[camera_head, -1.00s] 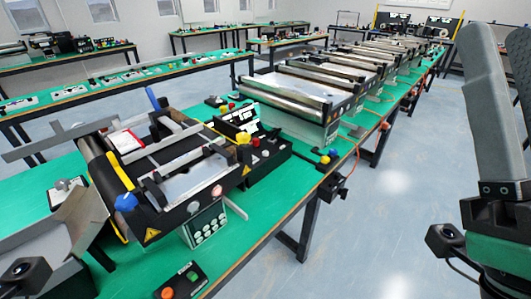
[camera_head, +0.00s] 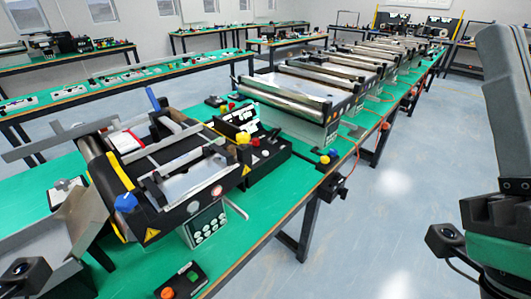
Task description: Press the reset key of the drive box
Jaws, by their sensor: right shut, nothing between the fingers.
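The nearest drive box (camera_head: 205,226) is a pale grey box at the front side of the nearest mini conveyor (camera_head: 165,205). Its face carries several small round keys, too small here to tell which is the reset key.
The green bench (camera_head: 235,238) runs away to the upper right with more conveyors. A small button box (camera_head: 180,283) lies at its near edge. A black control box (camera_head: 262,158) with coloured buttons stands behind the drive box. Open floor (camera_head: 385,215) separates bench and right gripper.

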